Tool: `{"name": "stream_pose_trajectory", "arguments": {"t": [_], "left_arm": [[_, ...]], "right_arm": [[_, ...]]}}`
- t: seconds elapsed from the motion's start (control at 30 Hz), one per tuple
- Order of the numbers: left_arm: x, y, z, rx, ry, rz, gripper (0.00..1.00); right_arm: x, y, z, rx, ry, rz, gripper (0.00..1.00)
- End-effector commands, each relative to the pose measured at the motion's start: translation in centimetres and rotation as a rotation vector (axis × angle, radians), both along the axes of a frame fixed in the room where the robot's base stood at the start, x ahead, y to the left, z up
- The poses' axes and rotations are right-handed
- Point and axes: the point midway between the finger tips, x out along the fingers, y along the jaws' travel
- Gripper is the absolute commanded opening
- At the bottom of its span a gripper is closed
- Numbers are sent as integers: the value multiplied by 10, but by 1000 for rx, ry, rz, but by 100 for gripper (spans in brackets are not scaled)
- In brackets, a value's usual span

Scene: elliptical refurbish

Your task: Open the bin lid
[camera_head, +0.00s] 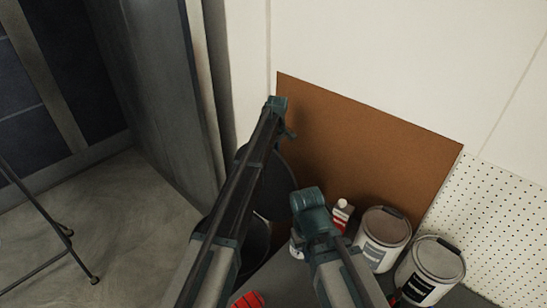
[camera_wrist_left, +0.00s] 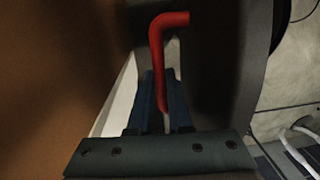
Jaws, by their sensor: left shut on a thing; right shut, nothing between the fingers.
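The dark grey round bin (camera_head: 258,243) stands on the floor behind my left arm, against the brown board. A dark round panel, seemingly its lid (camera_head: 279,185), shows tilted up above it, partly hidden by the arm. My left gripper (camera_wrist_left: 163,118) is shut on the lower end of a red bent rod (camera_wrist_left: 158,50), with a dark grey surface behind it. In the head view my left arm hides this grip. My right arm (camera_head: 310,203) is folded beside the bin; its gripper is shut and empty, its fingertips hard to make out.
Two paint cans (camera_head: 384,238) stand right of my right arm, with a small white and red bottle (camera_head: 341,214) next to them. A red object (camera_head: 248,300) lies at the bottom edge. A grey cabinet side (camera_head: 150,100) stands left. Open floor (camera_head: 120,220) lies at left.

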Motion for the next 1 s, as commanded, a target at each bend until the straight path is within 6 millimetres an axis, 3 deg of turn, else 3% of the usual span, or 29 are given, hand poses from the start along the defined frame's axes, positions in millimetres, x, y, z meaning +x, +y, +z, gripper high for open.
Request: {"name": "stream_pose_trajectory", "arguments": {"t": [0.03, 0.27, 0.3, 0.43, 1.0], "left_arm": [[11, -7, -1, -12, -21, -5, 0], [12, -10, -1, -14, -21, -7, 0], [12, -10, -1, -14, -20, -7, 24], [12, -9, -1, -13, -20, -7, 47], [8, -6, -1, -9, -19, -5, 47]], "right_arm": [[0, 0, -1, 0, 0, 0, 0], [0, 0, -1, 0, 0, 0, 0], [0, 0, -1, 0, 0, 0, 0], [0, 0, -1, 0, 0, 0, 0], [0, 0, 0, 0, 0, 0, 0]]}}
